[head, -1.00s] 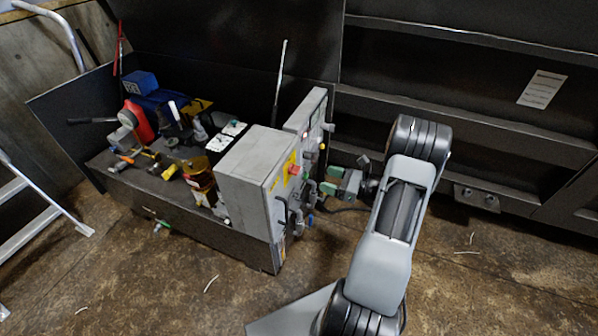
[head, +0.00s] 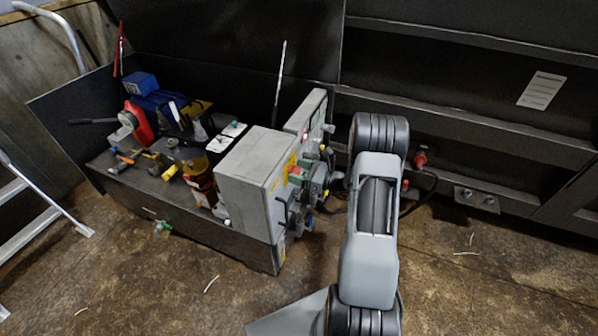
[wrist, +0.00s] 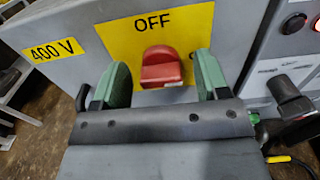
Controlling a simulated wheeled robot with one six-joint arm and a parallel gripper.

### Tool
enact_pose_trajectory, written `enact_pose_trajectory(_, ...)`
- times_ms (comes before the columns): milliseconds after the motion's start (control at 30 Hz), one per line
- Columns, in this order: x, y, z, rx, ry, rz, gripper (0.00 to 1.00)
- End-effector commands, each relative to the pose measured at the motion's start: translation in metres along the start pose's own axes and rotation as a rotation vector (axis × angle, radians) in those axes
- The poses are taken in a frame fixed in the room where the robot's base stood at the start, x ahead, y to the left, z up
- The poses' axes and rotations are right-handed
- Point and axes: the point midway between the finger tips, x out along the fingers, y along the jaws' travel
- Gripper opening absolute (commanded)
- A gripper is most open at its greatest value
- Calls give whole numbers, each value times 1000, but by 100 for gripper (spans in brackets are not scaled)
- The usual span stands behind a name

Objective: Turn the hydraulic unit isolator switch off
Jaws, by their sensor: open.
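The isolator switch is a red handle (wrist: 163,68) on a yellow plate (wrist: 120,42) marked OFF, on the face of a grey cabinet (wrist: 60,25). In the head view the cabinet (head: 240,165) stands at the centre, and the switch shows only as a bit of red (head: 297,169) beside my gripper. My gripper (wrist: 162,75) is open, with one green finger on each side of the red handle. A small gap shows between the handle and each finger. Whether the fingertips reach the cabinet face is hard to tell.
A 400 V label (wrist: 54,49) is at left. Hydraulic parts and tools crowd the tray behind the cabinet. A red plug (head: 420,160) with a cable is right of my arm.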

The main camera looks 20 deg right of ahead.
Motion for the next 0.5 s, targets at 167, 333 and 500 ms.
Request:
enact_pose_trajectory(167, 0, 0, 0, 0, 0, 0, 60)
enact_pose_trajectory(333, 0, 0, 0, -1, 0, 0, 44)
enact_pose_trajectory(500, 0, 0, 0, -1, 0, 0, 28)
